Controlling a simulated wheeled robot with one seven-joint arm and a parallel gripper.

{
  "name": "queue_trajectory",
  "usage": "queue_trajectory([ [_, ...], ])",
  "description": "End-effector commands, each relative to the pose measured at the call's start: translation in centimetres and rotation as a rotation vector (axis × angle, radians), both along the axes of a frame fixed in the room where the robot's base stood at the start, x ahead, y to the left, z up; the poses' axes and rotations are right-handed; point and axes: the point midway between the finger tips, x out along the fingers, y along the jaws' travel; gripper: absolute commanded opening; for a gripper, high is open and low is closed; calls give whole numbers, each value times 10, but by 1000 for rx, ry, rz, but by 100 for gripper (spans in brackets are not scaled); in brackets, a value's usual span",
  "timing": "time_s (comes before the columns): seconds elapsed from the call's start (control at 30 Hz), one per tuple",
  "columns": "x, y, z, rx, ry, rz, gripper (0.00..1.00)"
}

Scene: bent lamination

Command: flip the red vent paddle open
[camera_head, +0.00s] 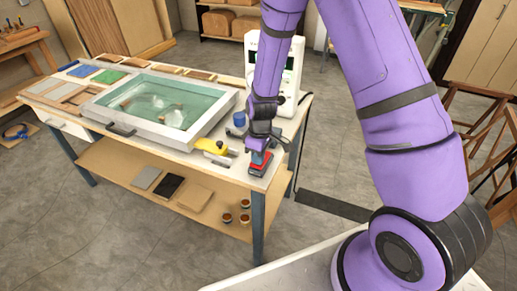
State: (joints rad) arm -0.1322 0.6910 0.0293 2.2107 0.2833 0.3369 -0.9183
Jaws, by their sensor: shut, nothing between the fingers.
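A small red piece, which looks like the red vent paddle (264,169), sits on a dark base at the right front corner of the workbench. My gripper (258,157) points down right over it, at the end of my purple arm. The fingers are shut with nothing between them. The fingertips are at or just above the red piece; I cannot tell whether they touch. My gripper hides part of the paddle, so its angle is unclear.
A framed glass-topped box (165,100) fills the middle of the workbench (262,184). Several small pots sit on the lower shelf.

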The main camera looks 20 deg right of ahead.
Motion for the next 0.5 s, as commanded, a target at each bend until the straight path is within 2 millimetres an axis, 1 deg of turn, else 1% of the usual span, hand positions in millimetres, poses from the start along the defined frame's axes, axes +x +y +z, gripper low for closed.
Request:
queue_trajectory([
  [0.1, 0, 0, -3, 0, 0, 0, 0],
  [0.5, -1, 1, -5, -10, -8, 1, 0],
])
